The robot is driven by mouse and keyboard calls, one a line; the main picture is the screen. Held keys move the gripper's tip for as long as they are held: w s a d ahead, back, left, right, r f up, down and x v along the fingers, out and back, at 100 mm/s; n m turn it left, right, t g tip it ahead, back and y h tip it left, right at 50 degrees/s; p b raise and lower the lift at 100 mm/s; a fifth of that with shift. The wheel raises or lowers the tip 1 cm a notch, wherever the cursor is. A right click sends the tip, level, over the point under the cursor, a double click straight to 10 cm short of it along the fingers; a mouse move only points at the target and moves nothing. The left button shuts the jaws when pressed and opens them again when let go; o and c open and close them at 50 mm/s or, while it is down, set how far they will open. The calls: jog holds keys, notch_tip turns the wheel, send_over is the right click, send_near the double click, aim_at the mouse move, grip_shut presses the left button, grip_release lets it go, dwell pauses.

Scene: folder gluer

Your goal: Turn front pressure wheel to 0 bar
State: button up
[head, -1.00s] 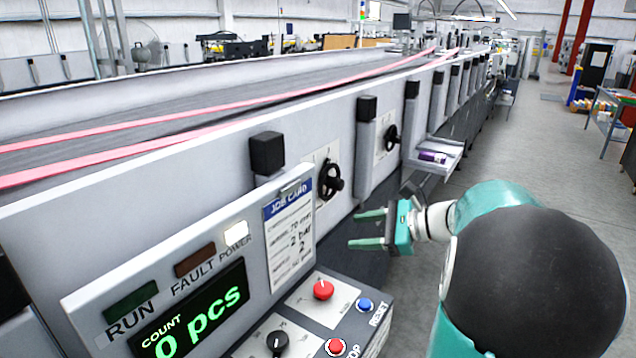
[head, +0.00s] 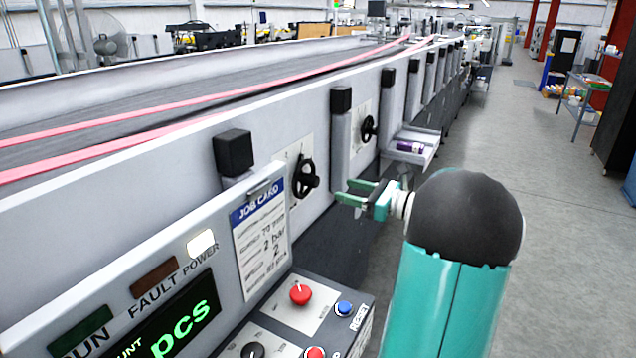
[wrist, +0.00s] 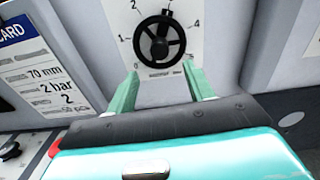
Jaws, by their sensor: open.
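The nearer black handwheel (head: 305,177) is mounted on a white plate on the machine's side, just right of the job card (head: 261,236). In the wrist view this wheel (wrist: 159,41) shows spokes, and its plate (wrist: 190,14) carries numbers including 1, 2 and 4 around it. A second black wheel (head: 368,128) sits farther along the machine. My gripper (head: 344,191) is open and empty, right of the nearer wheel and apart from it. In the wrist view its fingertips (wrist: 160,70) are spread below the wheel, pointing towards it.
A control box with a red knob (head: 300,294) and a blue reset button (head: 344,308) stands below the job card. Black-capped posts (head: 341,100) stick out along the machine's side. A tray (head: 425,150) holds a purple item farther back. The floor at right is open.

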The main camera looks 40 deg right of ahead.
aim_at(318, 183)
jog(key=x, duration=0.9)
jog(key=shift+w+a+f, duration=0.1)
jog(key=shift+a+f, duration=0.05)
jog(key=shift+c, duration=0.4)
jog(key=c, duration=0.9)
jog(key=shift+n, duration=0.3)
